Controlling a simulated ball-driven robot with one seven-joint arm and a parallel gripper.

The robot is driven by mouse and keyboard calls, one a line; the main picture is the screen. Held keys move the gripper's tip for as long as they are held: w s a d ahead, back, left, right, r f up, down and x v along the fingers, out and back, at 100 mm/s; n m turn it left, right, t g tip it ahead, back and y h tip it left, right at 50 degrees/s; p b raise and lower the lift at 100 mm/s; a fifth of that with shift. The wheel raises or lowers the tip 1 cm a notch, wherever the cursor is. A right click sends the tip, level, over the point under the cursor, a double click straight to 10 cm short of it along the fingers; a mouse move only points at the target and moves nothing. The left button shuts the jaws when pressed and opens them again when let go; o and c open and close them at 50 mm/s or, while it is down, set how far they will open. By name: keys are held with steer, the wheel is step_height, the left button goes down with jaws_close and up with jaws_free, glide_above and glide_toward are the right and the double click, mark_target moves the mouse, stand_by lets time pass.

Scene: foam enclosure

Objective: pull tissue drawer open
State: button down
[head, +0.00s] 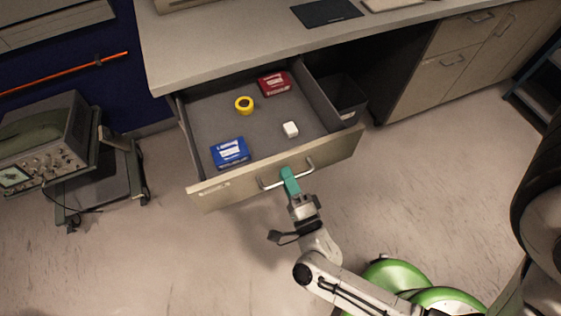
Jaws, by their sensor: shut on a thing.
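The drawer (225,187) is pulled well out from under the countertop, and its inside shows. It has a pale front with a metal bar handle (309,168). My gripper (289,179), with teal fingers, is shut on the handle near its middle. The fingers hide part of the bar. Inside the drawer lie a blue box (230,153), a red box (274,84), a yellow ring (244,105) and a small white block (290,129). I cannot tell which of these the task calls tissue.
The countertop (230,40) runs above the drawer. A dark bin (342,95) stands right of the drawer under the counter. Closed cabinets (440,75) are at the right. A cart with an instrument (50,145) stands at the left. The floor in front is clear.

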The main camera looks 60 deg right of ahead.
steer(key=shift+v, duration=0.85)
steer(key=c, duration=1.3)
jaws_free()
steer(key=shift+r, duration=0.1)
steer(key=shift+c, duration=0.2)
steer(key=b+v, duration=0.2)
steer(key=v, duration=0.8)
steer(key=shift+s+a+b, duration=0.25)
steer(key=shift+s+b, duration=0.05)
steer(key=shift+b, duration=0.1)
